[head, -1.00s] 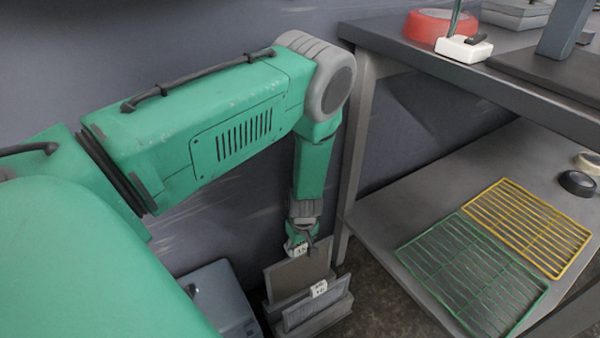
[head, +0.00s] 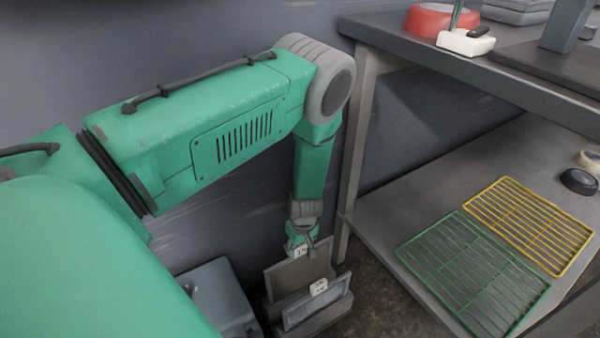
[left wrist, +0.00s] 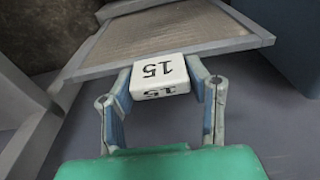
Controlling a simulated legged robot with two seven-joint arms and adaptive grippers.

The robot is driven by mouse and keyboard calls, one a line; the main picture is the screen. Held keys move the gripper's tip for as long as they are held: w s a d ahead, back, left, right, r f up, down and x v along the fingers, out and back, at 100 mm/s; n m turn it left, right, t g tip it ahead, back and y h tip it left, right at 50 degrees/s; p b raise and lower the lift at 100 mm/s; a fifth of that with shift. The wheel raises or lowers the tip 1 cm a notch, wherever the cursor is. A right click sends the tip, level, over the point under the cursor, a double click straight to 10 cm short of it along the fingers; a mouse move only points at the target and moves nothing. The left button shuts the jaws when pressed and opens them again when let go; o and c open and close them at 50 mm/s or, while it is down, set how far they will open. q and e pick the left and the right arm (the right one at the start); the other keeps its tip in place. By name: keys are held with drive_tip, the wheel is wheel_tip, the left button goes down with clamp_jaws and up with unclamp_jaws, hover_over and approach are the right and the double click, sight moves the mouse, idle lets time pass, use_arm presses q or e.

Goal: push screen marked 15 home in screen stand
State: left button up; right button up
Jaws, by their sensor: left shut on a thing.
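The screen marked 15 (head: 293,278) is a framed mesh panel standing on edge in the screen stand (head: 327,317), behind another framed screen (head: 300,308) that has its own white tag. My left gripper (head: 300,249) is at the top edge of the screen marked 15. In the left wrist view the fingers (left wrist: 163,82) are shut on its white tag (left wrist: 159,77), which reads 15, and the mesh (left wrist: 165,35) stretches away beyond it. How deep the screen sits in its slot is hidden. My right gripper is not in view.
A grey box (head: 219,296) stands on the floor left of the stand. A metal table's lower shelf (head: 385,238), to the right, carries a green rack (head: 470,275) and a yellow rack (head: 530,225). A table leg (head: 355,150) rises close to my left forearm.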

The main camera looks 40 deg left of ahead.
sight(300, 258)
use_arm(q)
drive_tip(key=shift+f+b, duration=0.3)
drive_tip(key=shift+f, duration=0.2)
drive_tip(key=shift+f, duration=1.35)
idle(0.7)
drive_tip(key=shift+f, duration=1.2)
idle(0.6)
drive_tip(key=o, duration=1.3)
drive_tip(key=shift+c, duration=0.2)
drive_tip(key=shift+r, duration=0.1)
drive_tip(key=r, duration=0.4)
drive_tip(key=d+r, duration=0.1)
drive_tip(key=r, duration=0.6)
drive_tip(key=shift+s+d+r, duration=0.15)
drive_tip(key=shift+r, duration=0.2)
